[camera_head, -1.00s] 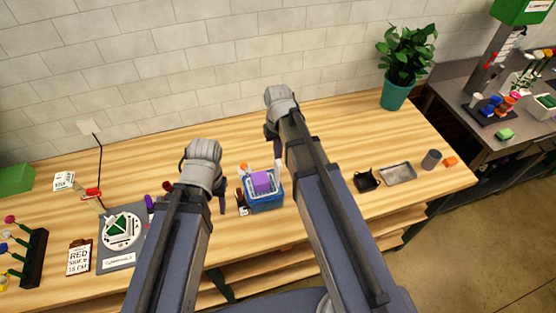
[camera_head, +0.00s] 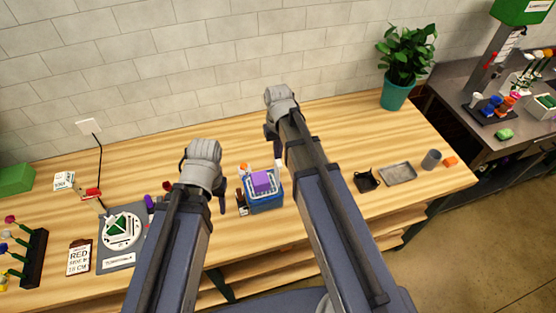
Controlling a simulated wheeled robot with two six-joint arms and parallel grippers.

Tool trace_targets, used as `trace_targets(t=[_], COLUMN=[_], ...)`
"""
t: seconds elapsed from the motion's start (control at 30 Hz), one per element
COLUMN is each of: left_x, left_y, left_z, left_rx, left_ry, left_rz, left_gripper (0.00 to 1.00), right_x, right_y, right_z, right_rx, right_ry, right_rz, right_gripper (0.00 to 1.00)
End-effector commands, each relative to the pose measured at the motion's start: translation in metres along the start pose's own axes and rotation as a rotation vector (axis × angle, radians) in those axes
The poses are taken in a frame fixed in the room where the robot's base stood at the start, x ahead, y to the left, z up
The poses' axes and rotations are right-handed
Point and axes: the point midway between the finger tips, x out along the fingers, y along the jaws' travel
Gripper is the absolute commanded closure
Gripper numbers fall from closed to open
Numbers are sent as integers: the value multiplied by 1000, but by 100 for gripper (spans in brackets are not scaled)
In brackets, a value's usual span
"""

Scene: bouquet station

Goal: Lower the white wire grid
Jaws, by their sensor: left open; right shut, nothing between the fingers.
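A blue box (camera_head: 266,205) stands on the table between my two arms, with a purple block (camera_head: 263,182) in its top. Pale lines edge the purple block; they may be the white wire grid, but they are too small to tell. My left gripper (camera_head: 221,202) is open, just left of the box and apart from it; my forearm hides part of it. My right gripper (camera_head: 276,158) is shut and empty, behind the box near its right back corner, partly hidden by my arm.
A turntable (camera_head: 122,243) with a green block (camera_head: 117,224) stands at the left, by a clipboard (camera_head: 79,258) and a flower rack (camera_head: 35,262). A metal tray (camera_head: 398,174), a black holder (camera_head: 367,180) and a grey cup (camera_head: 431,159) are at the right. The back middle is clear.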

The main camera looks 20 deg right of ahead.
Motion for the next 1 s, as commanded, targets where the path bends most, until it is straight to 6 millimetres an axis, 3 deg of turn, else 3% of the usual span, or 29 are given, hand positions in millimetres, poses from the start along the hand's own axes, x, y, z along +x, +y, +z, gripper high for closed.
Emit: trace_targets(t=[1.0], left_x=[30], left_y=[3], left_z=[-2], left_rx=[0], left_ry=[0], left_rz=[0], left_gripper=[50], right_x=[30], right_y=[0], right_z=[0], right_rx=[0], right_ry=[0], right_rz=[0], right_gripper=[100])
